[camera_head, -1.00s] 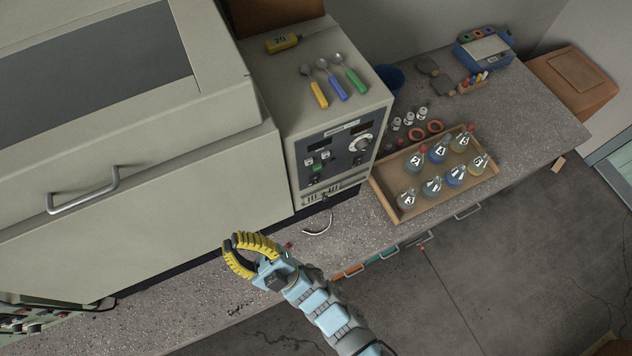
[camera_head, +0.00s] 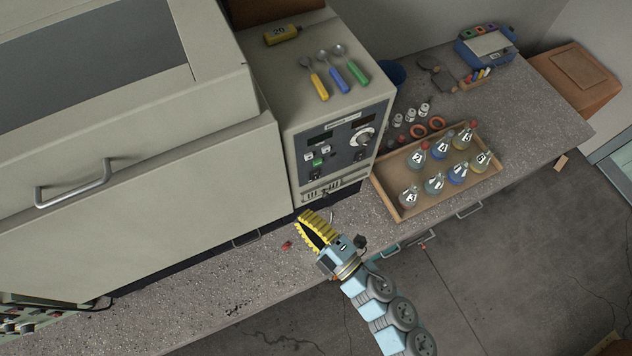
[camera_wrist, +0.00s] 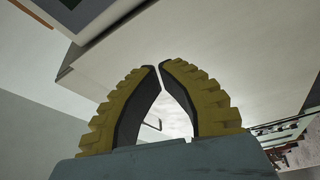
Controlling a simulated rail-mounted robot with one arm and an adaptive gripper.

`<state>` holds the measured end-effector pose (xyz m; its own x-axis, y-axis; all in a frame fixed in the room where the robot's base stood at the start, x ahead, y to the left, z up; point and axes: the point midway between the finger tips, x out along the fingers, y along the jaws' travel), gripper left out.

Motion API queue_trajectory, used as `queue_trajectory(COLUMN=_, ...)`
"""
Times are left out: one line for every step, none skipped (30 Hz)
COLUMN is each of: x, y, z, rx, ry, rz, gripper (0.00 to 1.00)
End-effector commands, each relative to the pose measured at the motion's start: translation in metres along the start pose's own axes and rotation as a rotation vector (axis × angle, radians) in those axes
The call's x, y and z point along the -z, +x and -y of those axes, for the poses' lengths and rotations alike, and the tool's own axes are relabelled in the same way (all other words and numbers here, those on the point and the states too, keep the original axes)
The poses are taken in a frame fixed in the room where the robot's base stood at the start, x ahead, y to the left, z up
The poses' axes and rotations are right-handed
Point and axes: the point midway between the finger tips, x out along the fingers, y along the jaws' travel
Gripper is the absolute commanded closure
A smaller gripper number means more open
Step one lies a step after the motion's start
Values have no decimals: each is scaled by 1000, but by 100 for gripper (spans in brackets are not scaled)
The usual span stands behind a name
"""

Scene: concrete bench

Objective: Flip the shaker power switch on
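The large beige shaker cabinet (camera_head: 150,190) fills the left, with its control unit (camera_head: 300,100) at its right end. The dark front panel (camera_head: 340,145) carries displays, a round dial (camera_head: 362,136), a green element (camera_head: 319,162) and small dark switches (camera_head: 316,176). Which switch is power, and its position, is too small to tell. My gripper (camera_head: 303,217) is below and in front of the panel, apart from the switches. Its yellow ribbed fingers curve together, tips almost meeting, with nothing between them; they also show in the wrist view (camera_wrist: 158,67).
A wooden tray (camera_head: 384,201) of several flasks stands right of the control unit. Spoons (camera_head: 338,78) and a yellow tagged item (camera_head: 282,34) lie on top of the unit. A handle (camera_head: 74,188) sticks out from the cabinet. The bench front strip (camera_head: 190,285) is mostly clear.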

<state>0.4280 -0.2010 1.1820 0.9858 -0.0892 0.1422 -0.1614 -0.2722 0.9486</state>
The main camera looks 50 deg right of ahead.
Motion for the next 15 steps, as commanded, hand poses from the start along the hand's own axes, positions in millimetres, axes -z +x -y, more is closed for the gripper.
queue_trajectory(x=-9, y=-7, z=4, rx=20, ry=-30, rz=40, gripper=100)
queue_trajectory(x=-14, y=-11, z=7, rx=34, ry=-49, rz=61, gripper=100)
queue_trajectory(x=-22, y=-16, z=10, rx=52, ry=-75, rz=93, gripper=100)
queue_trajectory(x=-27, y=-20, z=12, rx=65, ry=-93, rz=118, gripper=100)
queue_trajectory(x=-32, y=-24, z=14, rx=78, ry=-112, rz=140, gripper=100)
queue_trajectory(x=-37, y=-28, z=16, rx=96, ry=-137, rz=166, gripper=100)
queue_trajectory(x=-41, y=-32, z=18, rx=108, ry=-153, rz=187, gripper=100)
queue_trajectory(x=-46, y=-36, z=19, rx=119, ry=-168, rz=209, gripper=100)
queue_trajectory(x=-51, y=-41, z=22, rx=135, ry=-188, rz=234, gripper=100)
queue_trajectory(x=-53, y=-44, z=23, rx=146, ry=-203, rz=249, gripper=100)
queue_trajectory(x=-57, y=-48, z=25, rx=157, ry=-216, rz=266, gripper=100)
queue_trajectory(x=-61, y=-52, z=26, rx=169, ry=-231, rz=287, gripper=100)
queue_trajectory(x=-64, y=-55, z=27, rx=177, ry=-241, rz=302, gripper=100)
queue_trajectory(x=-66, y=-58, z=28, rx=185, ry=-250, rz=315, gripper=100)
queue_trajectory(x=-68, y=-60, z=29, rx=194, ry=-261, rz=327, gripper=100)
